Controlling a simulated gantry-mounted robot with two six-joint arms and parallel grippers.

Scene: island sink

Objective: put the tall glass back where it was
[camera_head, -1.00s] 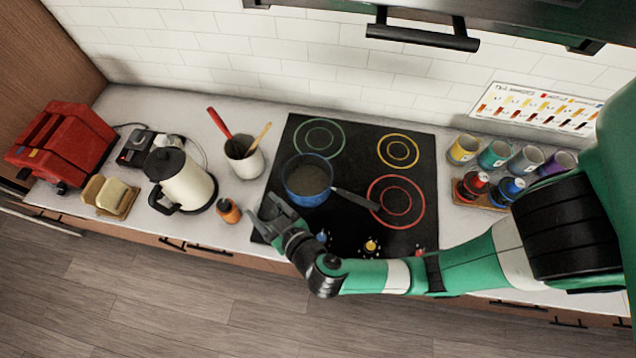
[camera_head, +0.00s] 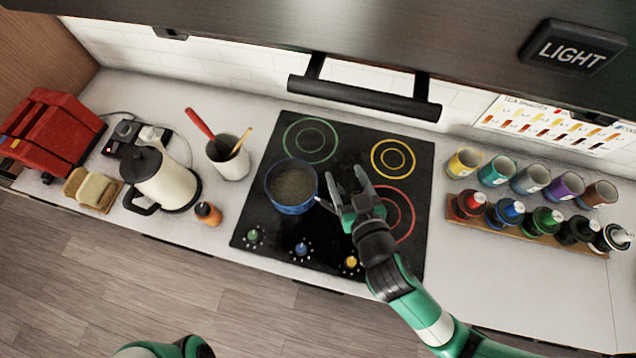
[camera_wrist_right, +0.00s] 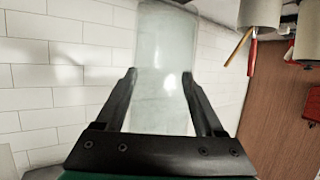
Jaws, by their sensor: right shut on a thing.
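In the right wrist view my right gripper (camera_wrist_right: 163,95) is shut on a tall, pale, see-through glass (camera_wrist_right: 163,55), with one finger on each side of it. In the head view the right gripper (camera_head: 350,185) is above the cooktop, just right of the blue pot (camera_head: 292,208). The glass cannot be made out clearly between its fingers there. My left gripper is out of view.
The black cooktop (camera_head: 275,225) has coloured rings. A utensil crock (camera_head: 232,160), kettle (camera_head: 165,182) and small orange bottle (camera_head: 208,213) stand left. Several cups and a bottle rack (camera_head: 540,232) stand right. A hood handle (camera_head: 365,98) hangs above.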

